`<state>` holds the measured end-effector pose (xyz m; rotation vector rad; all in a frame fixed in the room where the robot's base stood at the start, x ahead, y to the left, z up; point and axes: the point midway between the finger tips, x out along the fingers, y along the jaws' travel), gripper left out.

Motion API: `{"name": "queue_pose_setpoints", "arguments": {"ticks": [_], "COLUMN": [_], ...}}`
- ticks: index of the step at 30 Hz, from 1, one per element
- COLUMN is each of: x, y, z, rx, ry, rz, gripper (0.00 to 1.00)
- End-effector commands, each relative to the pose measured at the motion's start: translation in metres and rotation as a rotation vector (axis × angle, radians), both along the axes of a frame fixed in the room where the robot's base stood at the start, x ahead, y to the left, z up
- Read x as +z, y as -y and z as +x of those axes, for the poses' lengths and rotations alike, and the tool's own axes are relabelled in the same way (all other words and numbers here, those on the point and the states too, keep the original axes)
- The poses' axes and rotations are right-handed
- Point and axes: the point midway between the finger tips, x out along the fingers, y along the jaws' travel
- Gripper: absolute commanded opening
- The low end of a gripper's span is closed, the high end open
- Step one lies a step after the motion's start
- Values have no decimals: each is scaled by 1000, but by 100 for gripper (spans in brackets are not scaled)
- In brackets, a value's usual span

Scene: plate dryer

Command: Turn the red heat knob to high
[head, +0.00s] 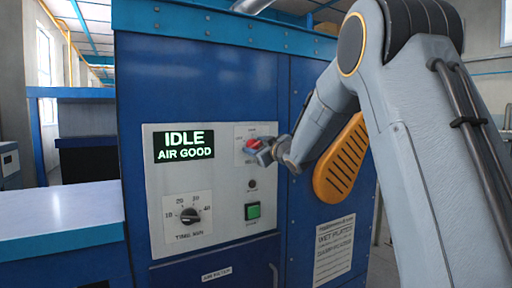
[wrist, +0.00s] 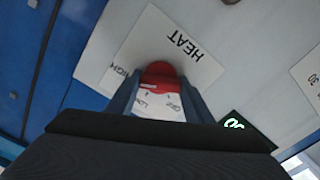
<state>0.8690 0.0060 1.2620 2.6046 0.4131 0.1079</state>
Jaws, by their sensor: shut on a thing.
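The red heat knob (head: 253,144) is on the upper right of the pale control panel (head: 165,228), on a white label plate. My gripper (head: 268,153) reaches it from the right and partly covers it. In the wrist view the red knob (wrist: 158,74) sits between the two blue fingers of my gripper (wrist: 159,84), which are shut on its sides. A white line on the knob points left in that view, toward the side between LOW and HIGH. The exact setting is hard to tell. The HEAT label (wrist: 184,43) is clear; HIGH is partly hidden by a finger.
A display (head: 184,146) reads IDLE, AIR GOOD. A black time knob (head: 190,216), a green button (head: 252,211) and a small dark round part (head: 252,185) share the panel. An orange slotted piece (head: 341,160) is at the right, behind my arm. A blue-sided counter (head: 60,222) stands left.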

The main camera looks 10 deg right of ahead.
Motion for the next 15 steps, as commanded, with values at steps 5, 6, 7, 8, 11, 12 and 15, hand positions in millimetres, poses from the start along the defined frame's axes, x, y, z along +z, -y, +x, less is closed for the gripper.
{"name": "queue_pose_setpoints", "arguments": {"ticks": [5,6,7,8,11,12,15], "x": [-1,-1,-1,-1,0,0,0], "y": [0,0,0,0,0,0,1], "z": [0,0,0,0,0,0,-3], "rx": [-1,-1,0,0,0,0,-1], "ry": [-2,-2,-1,-1,-1,-1,0], "rz": [1,1,1,1,1,1,0], "gripper": [66,66,66,66,66,66,66]}}
